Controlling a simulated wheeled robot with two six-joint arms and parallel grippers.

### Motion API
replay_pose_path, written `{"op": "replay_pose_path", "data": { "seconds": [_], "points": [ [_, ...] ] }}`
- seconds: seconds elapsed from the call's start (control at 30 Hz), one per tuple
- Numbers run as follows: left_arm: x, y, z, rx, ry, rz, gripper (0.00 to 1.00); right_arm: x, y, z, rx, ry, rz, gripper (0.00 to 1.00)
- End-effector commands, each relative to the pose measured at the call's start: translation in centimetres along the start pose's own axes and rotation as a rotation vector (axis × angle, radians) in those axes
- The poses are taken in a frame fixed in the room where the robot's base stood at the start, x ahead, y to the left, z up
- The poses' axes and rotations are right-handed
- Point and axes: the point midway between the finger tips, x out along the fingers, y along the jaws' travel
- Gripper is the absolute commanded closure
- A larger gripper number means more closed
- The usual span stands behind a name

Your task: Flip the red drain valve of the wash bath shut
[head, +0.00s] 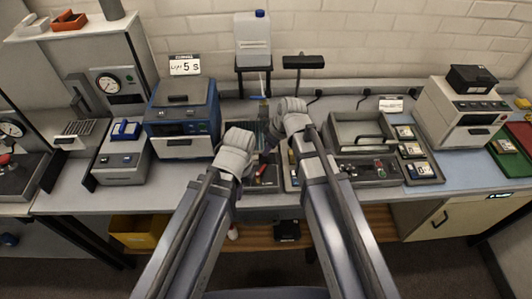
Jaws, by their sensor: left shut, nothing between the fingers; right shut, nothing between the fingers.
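The wash bath (262,128) seems to be the dark basin at the middle of the bench, below the jug. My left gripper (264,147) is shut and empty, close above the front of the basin. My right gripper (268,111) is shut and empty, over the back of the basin.
A clear jug (253,40) with a blue cap stands on a raised shelf behind. A blue-and-grey machine (183,112) stands left, and a grey unit with a tray (362,140) stands right. Another red handle (6,159) is at the far left.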

Motion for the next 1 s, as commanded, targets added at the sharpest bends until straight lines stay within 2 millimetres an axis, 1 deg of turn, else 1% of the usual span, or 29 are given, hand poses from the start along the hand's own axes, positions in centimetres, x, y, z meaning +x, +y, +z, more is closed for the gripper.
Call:
{"op": "replay_pose_path", "data": {
  "seconds": [0.03,0.17,0.4,0.6,0.73,1.0],
  "points": [
    [0.9,0.1,-0.1,0.001,0.0,0.0,1.0,0.9,0.0,0.1,0.0,0.0,0.0,1.0],
    [2.4,0.2,-0.1,0.004,0.0,0.0,1.0,2.5,0.0,0.1,0.0,0.0,0.0,1.0],
    [5.8,0.5,-0.3,0.006,0.0,-0.001,1.0,6.1,0.0,0.2,-0.002,0.0,0.0,1.0],
    [8.0,0.8,-0.5,0.005,0.0,-0.001,1.0,8.5,0.0,0.1,0.0,0.0,0.0,1.0],
    [8.6,0.8,-0.5,0.004,0.0,-0.001,1.0,9.1,0.0,0.1,0.0,0.0,0.0,1.0],
    [8.5,0.8,-0.5,0.004,0.0,-0.001,1.0,9.1,0.0,0.0,0.0,0.0,0.0,1.0]
  ]
}}
